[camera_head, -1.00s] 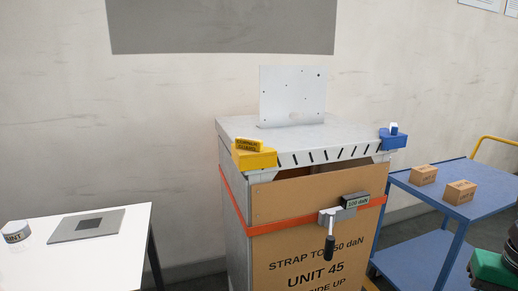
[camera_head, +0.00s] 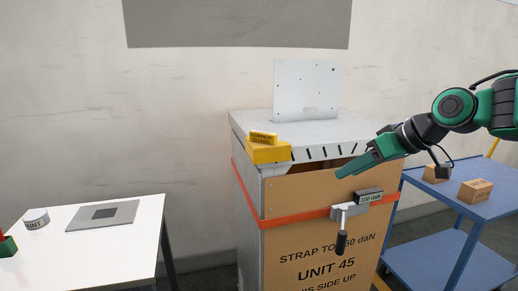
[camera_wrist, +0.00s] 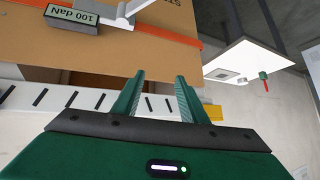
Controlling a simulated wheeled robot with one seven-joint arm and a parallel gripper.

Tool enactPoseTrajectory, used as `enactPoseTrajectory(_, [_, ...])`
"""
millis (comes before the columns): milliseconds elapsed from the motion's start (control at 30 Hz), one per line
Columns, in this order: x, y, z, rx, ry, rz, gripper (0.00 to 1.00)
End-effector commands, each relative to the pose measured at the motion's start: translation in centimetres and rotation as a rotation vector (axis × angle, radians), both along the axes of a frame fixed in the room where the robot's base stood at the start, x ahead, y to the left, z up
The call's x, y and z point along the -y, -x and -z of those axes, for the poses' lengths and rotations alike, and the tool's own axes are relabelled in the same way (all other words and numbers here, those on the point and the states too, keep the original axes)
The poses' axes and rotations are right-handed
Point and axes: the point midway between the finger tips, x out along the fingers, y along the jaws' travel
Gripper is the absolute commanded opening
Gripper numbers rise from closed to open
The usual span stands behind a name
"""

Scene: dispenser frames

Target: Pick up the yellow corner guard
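The yellow corner guard (camera_head: 268,153) sits on the front left corner of the metal top of the strapped box. It bears a dark printed label on its raised upper part. In the wrist view a small part of the yellow guard (camera_wrist: 212,112) shows to the right of my fingers. My gripper (camera_head: 340,172) reaches in from the right, in front of the box's upper front edge, to the right of the guard and apart from it. In the wrist view my gripper (camera_wrist: 160,78) has its two green fingers spread with nothing between them.
An orange strap (camera_head: 300,217) runs around the box, with a buckle marked 100 daN (camera_head: 369,195) and a hanging handle. A white table (camera_head: 130,222) stands at left with a roll and grey plate. A blue cart (camera_head: 440,210) with small boxes stands at right.

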Motion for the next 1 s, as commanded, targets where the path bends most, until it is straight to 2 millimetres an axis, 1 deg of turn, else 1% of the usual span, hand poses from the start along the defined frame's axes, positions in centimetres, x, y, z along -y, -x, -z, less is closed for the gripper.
enactPoseTrajectory(33, [-2.7, -1.4, -1.9, 0.067, -0.03, -0.091, 0.39])
enactPoseTrajectory(100, [-6.2, -2.5, -4.7, 0.16, -0.076, -0.208, 0.39])
enactPoseTrajectory(133, [-7.5, -2.7, -5.8, 0.195, -0.095, -0.252, 0.39])
enactPoseTrajectory(200, [-10.0, -2.9, -7.9, 0.261, -0.135, -0.335, 0.39])
enactPoseTrajectory(300, [-12.4, -2.8, -9.9, 0.323, -0.177, -0.415, 0.39])
enactPoseTrajectory(333, [-12.8, -2.7, -10.3, 0.335, -0.186, -0.431, 0.39])
enactPoseTrajectory(400, [-13.7, -2.7, -10.8, 0.35, -0.2, -0.454, 0.39])
enactPoseTrajectory(467, [-14.4, -2.8, -10.8, 0.357, -0.206, -0.465, 0.39])
enactPoseTrajectory(700, [-17.4, -4.3, -9.4, 0.357, -0.206, -0.468, 0.39])
enactPoseTrajectory(1000, [-19.1, -5.1, -8.5, 0.357, -0.204, -0.466, 0.39])
